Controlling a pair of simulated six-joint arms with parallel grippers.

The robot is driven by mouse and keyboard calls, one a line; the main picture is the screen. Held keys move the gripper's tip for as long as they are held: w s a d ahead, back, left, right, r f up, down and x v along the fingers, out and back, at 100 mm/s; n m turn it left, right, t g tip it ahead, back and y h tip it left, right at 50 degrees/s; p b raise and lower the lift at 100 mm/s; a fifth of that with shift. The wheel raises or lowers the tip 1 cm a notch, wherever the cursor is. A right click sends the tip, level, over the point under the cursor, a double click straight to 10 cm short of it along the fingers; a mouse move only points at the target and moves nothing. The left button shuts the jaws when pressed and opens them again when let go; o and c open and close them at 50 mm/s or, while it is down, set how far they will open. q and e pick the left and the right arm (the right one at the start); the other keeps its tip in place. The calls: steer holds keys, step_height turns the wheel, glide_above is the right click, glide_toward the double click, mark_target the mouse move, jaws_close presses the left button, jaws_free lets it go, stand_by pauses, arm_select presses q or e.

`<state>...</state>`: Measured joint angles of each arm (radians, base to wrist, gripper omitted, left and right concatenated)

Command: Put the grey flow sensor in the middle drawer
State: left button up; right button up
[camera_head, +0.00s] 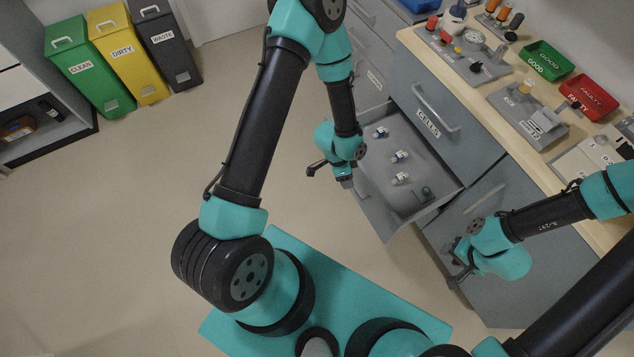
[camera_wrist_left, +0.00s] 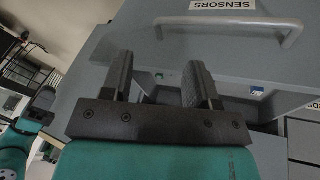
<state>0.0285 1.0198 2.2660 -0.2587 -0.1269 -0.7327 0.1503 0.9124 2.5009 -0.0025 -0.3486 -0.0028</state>
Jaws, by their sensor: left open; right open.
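I cannot pick out the grey flow sensor with certainty. My left gripper (camera_head: 328,172) is open beside the drawer's left edge in the head view. The left wrist view shows its fingers (camera_wrist_left: 160,78) apart with nothing between them, near a drawer front labelled SENSORS (camera_wrist_left: 230,45) with a handle. My right gripper (camera_head: 459,270) is open, low beside the cabinet.
The bench holds a gauge panel (camera_head: 455,55), a grey fixture (camera_head: 545,133), a green GOOD tray (camera_head: 565,64) and a red FAULTY tray (camera_head: 604,90). Green, yellow and dark bins (camera_head: 125,65) stand at the back left. The floor at left is clear.

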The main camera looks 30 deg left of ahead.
arm_select(q)
steer(key=s+a+r+n+t, duration=0.1)
steer(key=s+a+r+n, duration=0.2)
steer(key=n, duration=0.9)
steer(key=s+a, duration=0.3)
steer(key=s, duration=0.2)
steer(key=shift+s+a+n+y, duration=0.15)
steer(key=shift+s+n+y, duration=0.15)
steer(key=shift+n, duration=0.1)
steer(key=shift+r, duration=0.1)
